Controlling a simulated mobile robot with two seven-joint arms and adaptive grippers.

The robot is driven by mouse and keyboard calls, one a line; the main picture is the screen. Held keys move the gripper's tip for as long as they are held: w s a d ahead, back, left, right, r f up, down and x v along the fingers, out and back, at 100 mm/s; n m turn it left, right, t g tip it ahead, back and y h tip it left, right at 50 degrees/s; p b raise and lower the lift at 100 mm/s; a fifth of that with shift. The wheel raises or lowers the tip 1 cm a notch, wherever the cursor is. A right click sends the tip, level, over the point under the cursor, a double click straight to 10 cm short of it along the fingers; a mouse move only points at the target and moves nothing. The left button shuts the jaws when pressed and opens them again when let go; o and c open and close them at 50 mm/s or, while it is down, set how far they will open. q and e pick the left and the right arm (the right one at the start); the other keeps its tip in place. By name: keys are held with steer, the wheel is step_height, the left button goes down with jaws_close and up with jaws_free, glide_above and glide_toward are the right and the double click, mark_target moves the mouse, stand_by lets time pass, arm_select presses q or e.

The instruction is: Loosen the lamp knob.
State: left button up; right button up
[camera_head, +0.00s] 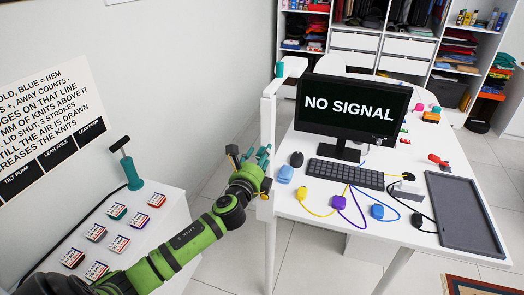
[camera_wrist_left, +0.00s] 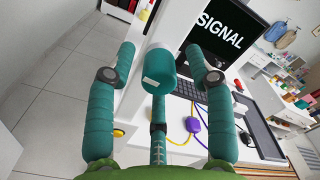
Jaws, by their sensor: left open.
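A teal knob (camera_head: 280,69) sits at the top of a white lamp post (camera_head: 268,130) at the left end of the desk. In the left wrist view, a teal cylinder (camera_wrist_left: 158,72), seemingly this knob, shows in front of the white post, framed by my fingers. My left gripper (camera_head: 252,160) is open and empty, beside the post and lower than the knob in the head view. Its two outer teal fingers stand wide apart in the wrist view. I cannot tell from the picture how far they are from the knob. My right gripper is not in view.
The desk (camera_head: 318,222) carries a monitor (camera_head: 352,108), a keyboard (camera_head: 345,173), cabled coloured items and a dark tray (camera_head: 462,214). At left, a white cabinet (camera_head: 172,215) holds several labelled blocks and a teal pump (camera_head: 131,170). Open floor (camera_head: 222,118) lies between them.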

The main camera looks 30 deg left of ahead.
arm_select(q)
steer(key=m, duration=0.4)
steer(key=shift+f+m, duration=0.1)
steer(key=shift+m, duration=0.3)
